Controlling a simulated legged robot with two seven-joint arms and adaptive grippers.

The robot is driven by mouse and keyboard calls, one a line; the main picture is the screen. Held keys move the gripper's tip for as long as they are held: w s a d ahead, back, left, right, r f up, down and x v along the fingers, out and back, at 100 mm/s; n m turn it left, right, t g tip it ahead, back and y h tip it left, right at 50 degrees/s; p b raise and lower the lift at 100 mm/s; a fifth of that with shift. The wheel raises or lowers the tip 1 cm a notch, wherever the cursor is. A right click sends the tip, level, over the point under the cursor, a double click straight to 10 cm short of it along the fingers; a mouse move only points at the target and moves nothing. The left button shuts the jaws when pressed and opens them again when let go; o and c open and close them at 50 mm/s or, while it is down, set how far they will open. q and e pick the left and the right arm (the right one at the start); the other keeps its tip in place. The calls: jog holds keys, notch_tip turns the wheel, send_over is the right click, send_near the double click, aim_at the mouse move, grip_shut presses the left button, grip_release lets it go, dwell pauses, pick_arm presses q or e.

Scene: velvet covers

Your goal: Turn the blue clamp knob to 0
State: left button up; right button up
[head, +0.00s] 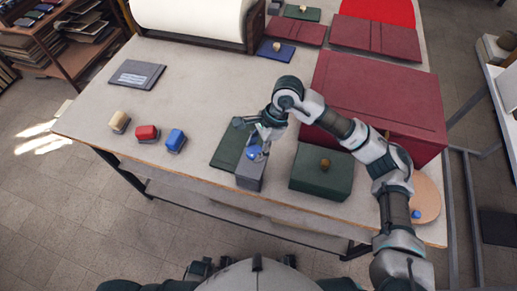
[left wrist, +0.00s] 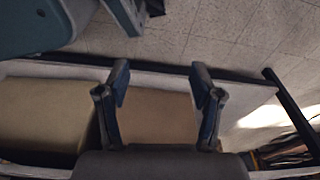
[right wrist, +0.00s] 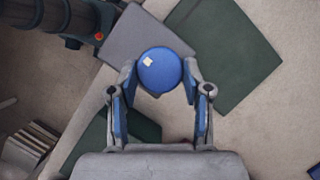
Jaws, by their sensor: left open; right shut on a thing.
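The blue clamp knob (right wrist: 160,71) is round, with a small pale mark on its upper left in the right wrist view. It sits on a grey block (right wrist: 140,35) at the table's front edge; in the head view the knob (head: 254,153) is partly covered. My right gripper (right wrist: 160,85) has one finger on each side of the knob and is shut on it from above. No 0 or scale is readable. My left gripper (left wrist: 162,80) is open and empty in the left wrist view, away from the knob.
A dark green cover (head: 229,148) lies beside the block. A green box (head: 321,172) with a brown knob stands to the right, a large red box (head: 380,90) behind it. Cream, red and blue (head: 175,140) small blocks stand left. The table's middle left is clear.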

pick_arm(q)
jog(key=shift+w+d+r+b, duration=0.1)
jog(key=shift+w+r+b, duration=0.1)
jog(key=shift+w+r, duration=0.3)
jog(key=shift+w+r+b, duration=0.15)
jog(key=shift+w+r, duration=0.1)
jog(key=shift+r, duration=0.3)
pick_arm(e)
jog(key=shift+a+f+n, duration=0.1)
jog(key=shift+a+n, duration=0.05)
jog(key=shift+n, duration=0.45)
jog(key=o, duration=1.1)
jog(key=shift+o, duration=0.2)
jog(key=shift+a, duration=0.15)
pick_arm(q)
jog(key=shift+f, duration=0.1)
pick_arm(e)
jog(key=v, duration=1.2)
jog(key=shift+w+a, duration=0.2)
jog(key=shift+w, duration=0.1)
